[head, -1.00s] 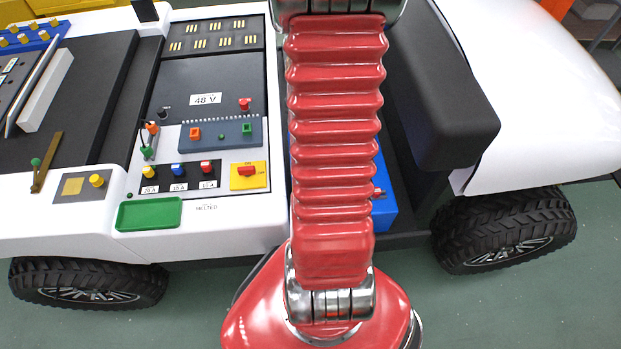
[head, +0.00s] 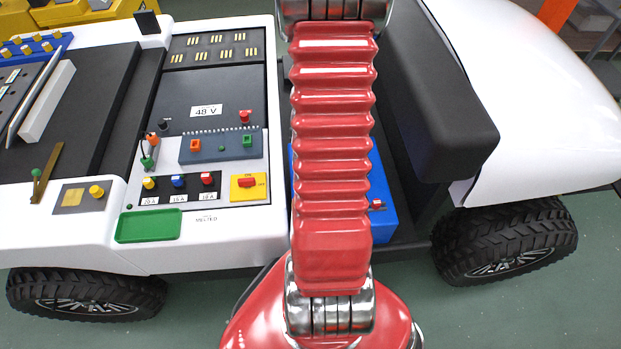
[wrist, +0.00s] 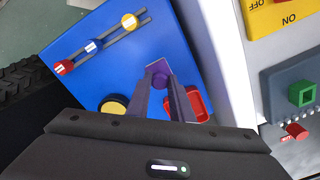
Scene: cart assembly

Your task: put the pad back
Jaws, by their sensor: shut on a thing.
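My gripper (wrist: 160,78) shows in the wrist view, shut on a small purple piece (wrist: 158,67) between its fingertips; this appears to be the pad. It is over the top of a blue box (wrist: 135,72). I cannot tell whether the piece touches the box. A red-rimmed recess (wrist: 200,104) is just right of the fingers, and a yellow round part (wrist: 114,104) is to the left. In the head view my red arm hides the gripper and much of the blue box (head: 383,220).
The white cart panel with the yellow switch plate (wrist: 280,15) and grey terminal block (wrist: 300,90) stands close on the right. A black seat (head: 440,100) and a green tray (head: 148,226) show in the head view.

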